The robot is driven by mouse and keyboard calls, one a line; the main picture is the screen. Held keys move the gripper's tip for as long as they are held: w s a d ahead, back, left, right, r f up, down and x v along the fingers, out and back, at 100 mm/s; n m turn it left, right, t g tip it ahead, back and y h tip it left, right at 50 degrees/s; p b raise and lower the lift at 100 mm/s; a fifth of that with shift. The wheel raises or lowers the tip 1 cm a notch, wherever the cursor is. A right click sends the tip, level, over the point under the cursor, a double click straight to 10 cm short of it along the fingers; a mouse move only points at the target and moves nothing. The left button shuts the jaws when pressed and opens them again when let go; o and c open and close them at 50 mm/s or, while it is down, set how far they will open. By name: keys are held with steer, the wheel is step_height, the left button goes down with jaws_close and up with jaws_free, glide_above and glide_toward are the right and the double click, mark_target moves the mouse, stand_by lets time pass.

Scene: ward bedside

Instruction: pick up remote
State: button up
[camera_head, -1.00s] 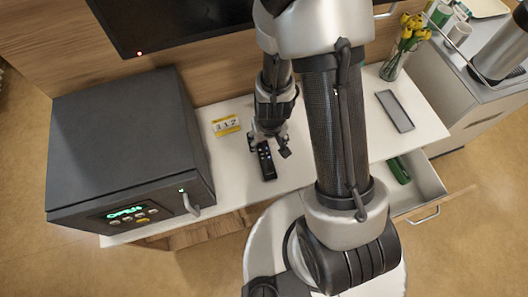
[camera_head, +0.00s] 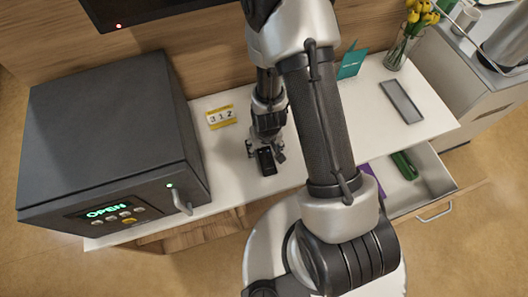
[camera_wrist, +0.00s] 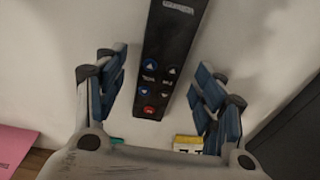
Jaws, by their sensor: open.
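The remote (camera_head: 266,161) is black and lies on the white counter top (camera_head: 225,155) between the safe and my arm. In the wrist view the remote (camera_wrist: 167,55) shows blue buttons and a red button, and its upper end is cut off by the frame. My gripper (camera_head: 265,152) is over the remote, pointing down. In the wrist view my gripper (camera_wrist: 160,88) is open, with one finger on each side of the remote and a visible gap on both sides. In the head view the gripper hides part of the remote.
A dark safe (camera_head: 110,130) with a lit OPEN display stands on the left. A yellow-and-white number card (camera_head: 221,117) stands behind the remote. A grey flat tray (camera_head: 401,101), a flower vase (camera_head: 400,50) and a teal card (camera_head: 351,63) are right. An open drawer (camera_head: 436,172) holds a green object (camera_head: 404,165).

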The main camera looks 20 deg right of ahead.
steer(key=shift+w+f, duration=0.1)
steer(key=shift+f, duration=0.4)
steer(key=shift+r, duration=0.1)
steer(key=shift+c, duration=0.5)
steer(key=c, duration=1.1)
